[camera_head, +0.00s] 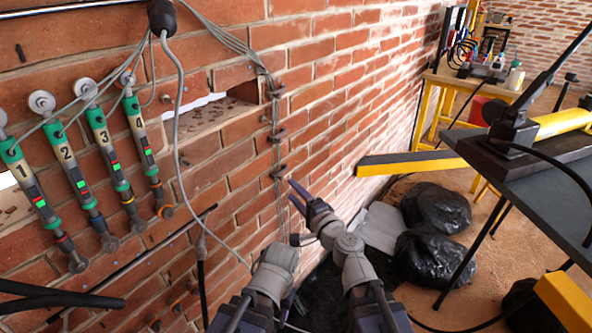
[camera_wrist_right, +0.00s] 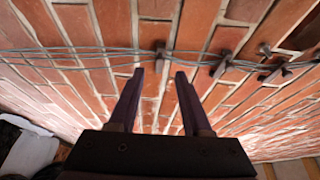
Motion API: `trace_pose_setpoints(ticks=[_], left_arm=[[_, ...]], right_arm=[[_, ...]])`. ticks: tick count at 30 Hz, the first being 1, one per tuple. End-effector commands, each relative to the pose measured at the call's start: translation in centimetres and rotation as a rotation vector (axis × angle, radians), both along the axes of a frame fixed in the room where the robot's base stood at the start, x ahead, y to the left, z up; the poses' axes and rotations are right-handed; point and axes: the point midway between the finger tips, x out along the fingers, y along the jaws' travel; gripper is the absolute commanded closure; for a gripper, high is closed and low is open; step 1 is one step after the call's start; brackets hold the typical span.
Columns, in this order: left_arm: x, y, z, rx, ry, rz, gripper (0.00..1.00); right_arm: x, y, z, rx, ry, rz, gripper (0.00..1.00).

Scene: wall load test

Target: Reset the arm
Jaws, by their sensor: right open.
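My right gripper (camera_head: 294,212) is in front of the brick wall (camera_head: 335,75), beside the lower part of a bundle of thin grey cables (camera_head: 276,130). In the right wrist view the right gripper (camera_wrist_right: 159,75) is open, with nothing between its two dark fingers. The cable bundle (camera_wrist_right: 90,56) crosses the wall just past the fingertips there; I cannot tell whether they touch it. My right forearm bends up from the bottom centre of the head view. Another grey arm joint of mine shows to its left; my left gripper does not show.
Numbered cylinders (camera_head: 72,178) with green ends hang on the wall at left, near a wall opening (camera_head: 210,115). A yellow and black beam (camera_head: 415,162), black bags (camera_head: 435,255) and a dark table (camera_head: 535,190) stand at right. A yellow workbench (camera_head: 440,80) is behind.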

Motion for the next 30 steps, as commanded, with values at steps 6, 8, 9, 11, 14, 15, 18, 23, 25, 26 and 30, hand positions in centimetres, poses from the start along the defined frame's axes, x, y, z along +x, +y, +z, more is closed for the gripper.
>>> trace_pose_setpoints(ticks=[6, 8, 9, 11, 14, 15, 18, 23, 25, 26, 30], left_arm=[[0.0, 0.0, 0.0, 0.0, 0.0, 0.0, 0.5], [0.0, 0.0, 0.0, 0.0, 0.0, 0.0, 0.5], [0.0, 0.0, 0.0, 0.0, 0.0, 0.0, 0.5], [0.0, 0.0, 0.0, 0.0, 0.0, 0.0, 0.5], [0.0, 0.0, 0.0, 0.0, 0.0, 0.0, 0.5], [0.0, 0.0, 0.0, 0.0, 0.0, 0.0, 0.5], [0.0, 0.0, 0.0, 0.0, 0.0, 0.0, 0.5], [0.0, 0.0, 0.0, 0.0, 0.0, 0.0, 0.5], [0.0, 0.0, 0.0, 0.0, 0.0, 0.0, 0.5], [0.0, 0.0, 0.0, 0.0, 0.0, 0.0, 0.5], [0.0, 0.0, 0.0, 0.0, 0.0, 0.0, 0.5]], right_arm=[[-0.8, 0.8, -1.4, -0.142, -0.015, 0.085, 0.51], [-1.5, 1.3, -2.9, -0.252, -0.015, 0.151, 0.51], [-2.1, 1.4, -4.2, -0.337, -0.007, 0.202, 0.51], [-3.2, 1.3, -6.6, -0.475, 0.017, 0.283, 0.51], [-5.2, -0.2, -11.0, -0.702, 0.092, 0.41, 0.51], [-6.0, -1.2, -12.7, -0.789, 0.132, 0.457, 0.51], [-8.1, -4.3, -16.3, -0.974, 0.245, 0.554, 0.51], [-11.0, -9.2, -19.7, -1.181, 0.42, 0.652, 0.51], [-12.1, -11.3, -20.6, -1.249, 0.494, 0.681, 0.51], [-12.6, -12.1, -20.9, -1.275, 0.525, 0.692, 0.51], [-14.6, -15.9, -21.8, -1.385, 0.668, 0.732, 0.51]])
